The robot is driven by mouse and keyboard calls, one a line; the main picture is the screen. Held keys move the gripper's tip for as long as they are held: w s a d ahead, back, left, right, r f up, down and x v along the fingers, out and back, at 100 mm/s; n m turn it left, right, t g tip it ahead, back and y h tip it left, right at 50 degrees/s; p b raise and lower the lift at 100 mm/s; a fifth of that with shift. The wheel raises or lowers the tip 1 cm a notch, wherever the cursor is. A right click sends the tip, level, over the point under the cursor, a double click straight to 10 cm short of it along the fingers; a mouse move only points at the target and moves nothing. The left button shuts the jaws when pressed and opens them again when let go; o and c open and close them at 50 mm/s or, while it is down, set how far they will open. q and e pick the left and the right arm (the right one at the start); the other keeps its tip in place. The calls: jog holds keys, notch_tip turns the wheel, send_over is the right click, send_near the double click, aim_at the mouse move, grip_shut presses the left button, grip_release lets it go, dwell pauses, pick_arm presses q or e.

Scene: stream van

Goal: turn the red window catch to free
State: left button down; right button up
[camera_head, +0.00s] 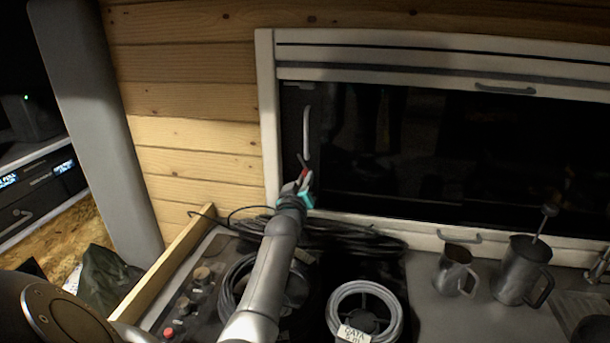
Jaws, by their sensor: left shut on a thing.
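The red window catch (304,172) is at the lower left of the dark window (430,150), just inside the white frame. My left gripper (303,180) reaches up to it and is shut on it. The fingers hide part of the catch, so its exact angle is hard to tell. A pale upright handle (306,130) runs above the catch on the window's left side. My right gripper is not in view.
Coiled black cables (340,236) lie below the window. A grey cable coil (338,318) with a label sits at the front. Metal jugs (520,272) and (453,270) a smaller jug stand on the right counter. A wooden edge (180,255) borders the left.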

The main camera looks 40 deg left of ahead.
pick_arm(q)
jog(key=m+p, duration=0.1)
jog(key=m, duration=0.4)
jog(key=shift+p, duration=0.4)
jog(key=shift+m, duration=0.3)
jog(key=c, duration=0.9)
grip_release()
jog(key=shift+o, duration=0.2)
notch_tip(320, 180, up, 20)
jog(key=shift+r+p, duration=0.1)
jog(key=shift+p, duration=1.15)
jog(key=shift+f, duration=0.2)
